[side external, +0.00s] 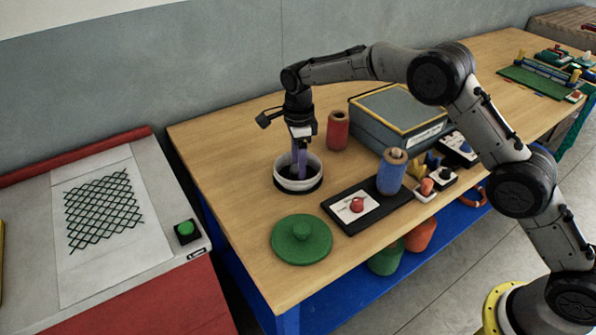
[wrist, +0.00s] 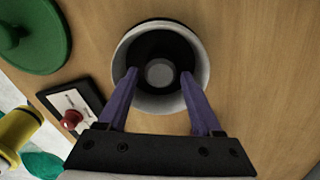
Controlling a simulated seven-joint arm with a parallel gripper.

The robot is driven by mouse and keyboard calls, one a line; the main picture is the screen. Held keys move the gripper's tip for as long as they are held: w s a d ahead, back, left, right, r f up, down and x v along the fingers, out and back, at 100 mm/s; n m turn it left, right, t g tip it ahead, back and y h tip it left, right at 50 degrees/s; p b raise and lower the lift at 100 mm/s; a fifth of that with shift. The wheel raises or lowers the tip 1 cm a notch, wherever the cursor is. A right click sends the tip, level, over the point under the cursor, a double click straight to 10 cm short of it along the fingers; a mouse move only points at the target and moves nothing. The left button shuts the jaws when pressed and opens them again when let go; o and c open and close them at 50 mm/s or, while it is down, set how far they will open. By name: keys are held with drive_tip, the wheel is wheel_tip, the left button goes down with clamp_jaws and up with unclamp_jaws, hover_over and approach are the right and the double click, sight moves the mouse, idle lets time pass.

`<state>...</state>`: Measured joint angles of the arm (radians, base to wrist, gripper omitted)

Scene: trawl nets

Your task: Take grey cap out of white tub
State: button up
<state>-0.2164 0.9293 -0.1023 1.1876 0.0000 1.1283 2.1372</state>
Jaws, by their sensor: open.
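The white tub (side external: 284,184) stands upright on the wooden table, and its pale rim (wrist: 203,54) surrounds a dark inside in the wrist view. The grey cap (wrist: 159,72) is a small round disc in the middle of that dark inside. The tub wall and my fingers hide it in the side view. My gripper (side external: 299,174) points down with its purple fingers reaching into the tub's mouth. In the wrist view my gripper (wrist: 160,74) is open, one fingertip left and one right of the cap, with dark gaps between. I cannot tell whether the tips are level with the cap.
A green lid (side external: 302,240) lies in front of the tub. A black board with a red knob (side external: 356,205) and a blue spool (side external: 391,172) are to the right. A red spool (side external: 337,130) and a grey box (side external: 400,118) stand behind. Bare table lies left of the tub.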

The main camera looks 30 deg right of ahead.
drive_tip(key=shift+f, duration=0.95)
clamp_jaws()
drive_tip(key=shift+r, duration=0.15)
